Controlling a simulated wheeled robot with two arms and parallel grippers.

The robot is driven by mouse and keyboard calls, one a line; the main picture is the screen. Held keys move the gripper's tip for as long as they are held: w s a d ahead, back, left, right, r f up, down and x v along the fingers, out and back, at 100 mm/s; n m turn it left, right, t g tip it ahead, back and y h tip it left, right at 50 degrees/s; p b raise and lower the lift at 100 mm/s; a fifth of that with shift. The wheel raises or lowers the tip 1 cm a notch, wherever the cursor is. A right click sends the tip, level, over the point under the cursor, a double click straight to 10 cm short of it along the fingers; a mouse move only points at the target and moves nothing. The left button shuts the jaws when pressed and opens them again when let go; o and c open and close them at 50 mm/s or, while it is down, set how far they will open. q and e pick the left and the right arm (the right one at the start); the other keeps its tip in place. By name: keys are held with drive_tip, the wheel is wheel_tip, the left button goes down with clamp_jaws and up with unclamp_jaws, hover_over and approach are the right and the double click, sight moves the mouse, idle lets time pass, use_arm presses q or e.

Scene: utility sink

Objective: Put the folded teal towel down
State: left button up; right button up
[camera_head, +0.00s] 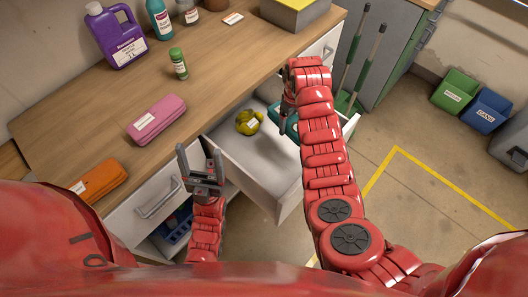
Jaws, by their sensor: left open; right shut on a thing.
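The folded teal towel (291,127) is in the open drawer's right part, largely hidden behind my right arm. My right gripper (285,112) points down at the towel and is shut on it; whether the towel touches the drawer floor cannot be told. My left gripper (198,163) is open and empty, in front of the counter edge, left of the drawer. The open white drawer (262,165) also holds a crumpled yellow thing (248,122) with a label, left of the towel.
On the wooden counter are a pink folded towel (157,118), an orange one (98,181), a green-capped jar (179,64) and a purple jug (117,35). A closed drawer with a handle (158,198) is at left. Green-handled tools (360,70) stand beyond the open drawer.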

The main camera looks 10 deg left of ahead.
drive_tip(key=s+a+f+n, duration=0.2)
drive_tip(key=s+a+f, duration=0.15)
drive_tip(key=f, duration=0.35)
hover_over(279, 160)
wheel_tip(279, 160, down, 4)
drive_tip(key=shift+f, duration=0.25)
drive_tip(key=shift+d+f, duration=0.1)
drive_tip(key=shift+f, duration=0.75)
drive_tip(key=shift+f+b, duration=0.35)
drive_tip(key=shift+f, duration=1.1)
